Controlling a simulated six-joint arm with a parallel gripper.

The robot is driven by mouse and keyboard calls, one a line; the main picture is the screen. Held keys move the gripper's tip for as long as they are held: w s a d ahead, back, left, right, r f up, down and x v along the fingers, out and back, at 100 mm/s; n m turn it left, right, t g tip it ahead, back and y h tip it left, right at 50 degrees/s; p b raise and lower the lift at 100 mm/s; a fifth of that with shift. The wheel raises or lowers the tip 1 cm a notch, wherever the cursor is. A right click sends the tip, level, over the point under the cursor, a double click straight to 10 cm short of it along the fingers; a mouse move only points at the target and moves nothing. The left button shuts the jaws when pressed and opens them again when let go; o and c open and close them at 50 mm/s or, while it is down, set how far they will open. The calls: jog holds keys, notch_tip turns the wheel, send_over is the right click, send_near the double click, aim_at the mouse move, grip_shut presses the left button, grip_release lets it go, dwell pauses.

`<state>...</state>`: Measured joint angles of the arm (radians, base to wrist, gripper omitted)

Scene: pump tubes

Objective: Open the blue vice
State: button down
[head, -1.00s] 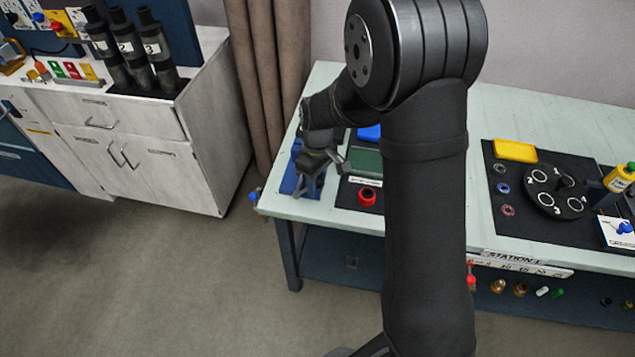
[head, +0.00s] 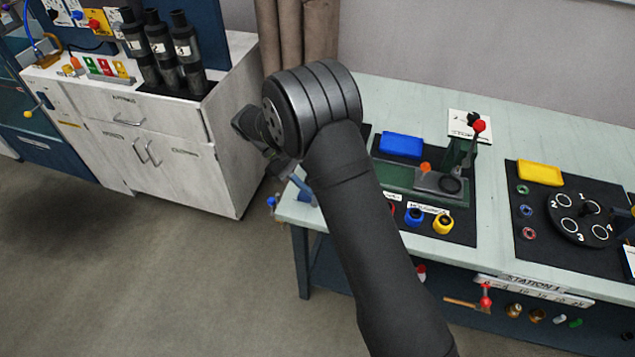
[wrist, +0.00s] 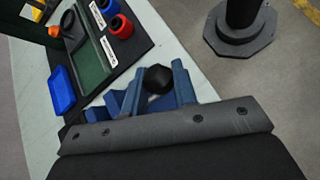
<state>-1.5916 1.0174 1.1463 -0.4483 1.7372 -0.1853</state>
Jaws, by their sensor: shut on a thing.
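The blue vice (wrist: 182,82) is at the table corner in the wrist view. A black faceted part (wrist: 158,79) shows between its upright blue plates. In the head view only a bit of the vice (head: 302,191) shows beside my arm. A small blue knob (head: 271,203) sticks out past the table's left edge. My gripper's grey body (wrist: 165,128) spans the bottom of the wrist view, close to the vice. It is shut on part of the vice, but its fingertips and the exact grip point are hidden.
A blue tray (head: 401,146), a green and grey fixture (head: 437,184) and blue and yellow rings (head: 443,223) are right of my arm. A white cabinet (head: 225,140) with black numbered tubes (head: 160,50) stands left. Floor is open between cabinet and table.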

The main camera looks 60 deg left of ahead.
jog(key=shift+s+a+f+t+h, duration=0.2)
jog(key=shift+s+a+t+h, duration=0.2)
jog(key=shift+t+h, duration=0.15)
jog(key=shift+s+a+f+t+h, duration=0.15)
jog(key=shift+s+a+t+h, duration=0.3)
jog(key=shift+h, duration=0.1)
jog(key=c, duration=1.2)
grip_release()
jog(key=shift+o, duration=0.2)
jog(key=shift+w+d, duration=0.1)
